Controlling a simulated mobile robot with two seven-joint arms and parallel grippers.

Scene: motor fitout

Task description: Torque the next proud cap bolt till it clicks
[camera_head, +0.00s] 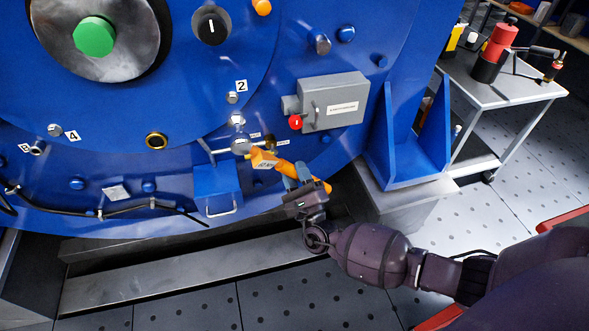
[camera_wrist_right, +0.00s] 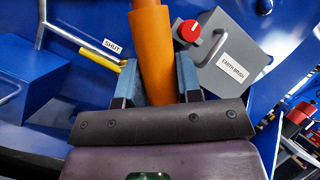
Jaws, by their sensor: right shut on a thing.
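My right gripper (camera_head: 298,176) is shut on an orange tool (camera_head: 284,167), seen in front of the lower right of the blue motor end. Cap bolts show beside label 2 (camera_head: 232,97) and label 4 (camera_head: 54,130), and another at the far left (camera_head: 37,150). I cannot tell which is proud. My left gripper is out of view.
A grey earth brush box (camera_head: 335,102) with a red knob (camera_head: 295,123) sticks out right of the tool. A blue box (camera_head: 217,188) with a handle is below left. A cable (camera_head: 130,208) runs along the lower left. A trolley (camera_head: 500,88) stands at the right.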

